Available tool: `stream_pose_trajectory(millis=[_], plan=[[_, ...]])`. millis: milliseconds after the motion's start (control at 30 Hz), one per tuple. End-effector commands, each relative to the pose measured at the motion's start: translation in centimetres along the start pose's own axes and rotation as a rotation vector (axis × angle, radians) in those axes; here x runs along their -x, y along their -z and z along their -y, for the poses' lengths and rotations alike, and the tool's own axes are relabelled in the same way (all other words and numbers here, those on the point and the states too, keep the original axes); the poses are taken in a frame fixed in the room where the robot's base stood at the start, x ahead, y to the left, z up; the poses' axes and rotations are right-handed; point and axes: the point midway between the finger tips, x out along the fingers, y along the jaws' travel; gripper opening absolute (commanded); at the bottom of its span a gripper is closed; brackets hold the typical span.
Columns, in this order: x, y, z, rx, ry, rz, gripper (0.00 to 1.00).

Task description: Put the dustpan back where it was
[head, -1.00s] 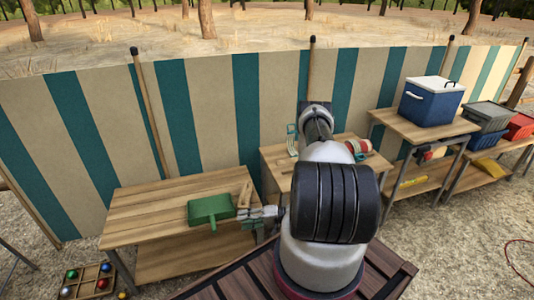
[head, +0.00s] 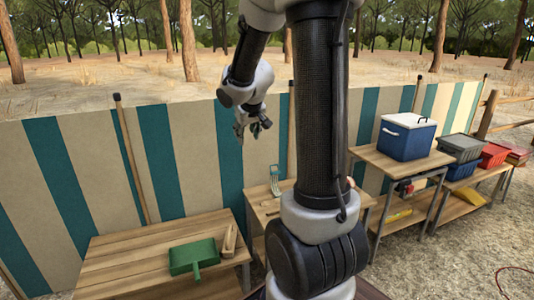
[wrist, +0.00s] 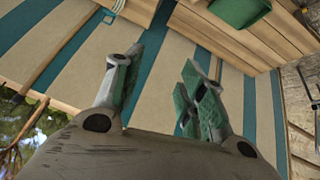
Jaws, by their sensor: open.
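The green dustpan (head: 194,257) lies on the left wooden table (head: 118,258), near its right end, with its handle toward the front edge. It also shows at the top of the wrist view (wrist: 238,10). My gripper (head: 256,132) is raised high in front of the striped windbreak, well above and apart from the dustpan. In the wrist view my gripper (wrist: 160,90) has its two fingers spread with nothing between them.
A wooden brush or block (head: 229,239) lies right beside the dustpan. A striped windbreak (head: 190,150) runs behind the tables. A blue cooler (head: 406,137) stands on the taller table at right, with crates (head: 461,148) beyond. The left table's left part is bare.

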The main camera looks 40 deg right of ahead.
Motion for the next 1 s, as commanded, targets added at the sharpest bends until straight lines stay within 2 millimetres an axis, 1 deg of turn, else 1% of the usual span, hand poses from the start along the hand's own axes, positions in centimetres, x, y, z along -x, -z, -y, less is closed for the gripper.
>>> stream_pose_trajectory(millis=[33, 67, 100, 167, 200, 267, 300, 400, 500, 600, 700, 1000], plan=[[3.6, -1.0, 0.4, 0.002, -0.007, 0.003, 0.41], [5.4, -1.9, 0.7, 0.004, -0.007, 0.014, 0.41], [7.7, -3.4, 1.1, 0.005, -0.003, 0.031, 0.41], [10.9, -5.8, 1.9, 0.010, 0.014, 0.057, 0.41], [12.8, -7.6, 2.4, 0.016, 0.031, 0.074, 0.41], [15.3, -10.3, 3.3, 0.026, 0.065, 0.101, 0.41], [16.6, -12.1, 4.0, 0.035, 0.091, 0.118, 0.41], [19.2, -15.8, 5.3, 0.061, 0.152, 0.152, 0.41], [20.6, -18.4, 6.3, 0.085, 0.200, 0.176, 0.41], [21.3, -19.7, 6.7, 0.096, 0.225, 0.188, 0.41], [21.4, -20.1, 6.9, 0.100, 0.232, 0.193, 0.41], [21.4, -20.0, 6.8, 0.099, 0.230, 0.193, 0.41]])
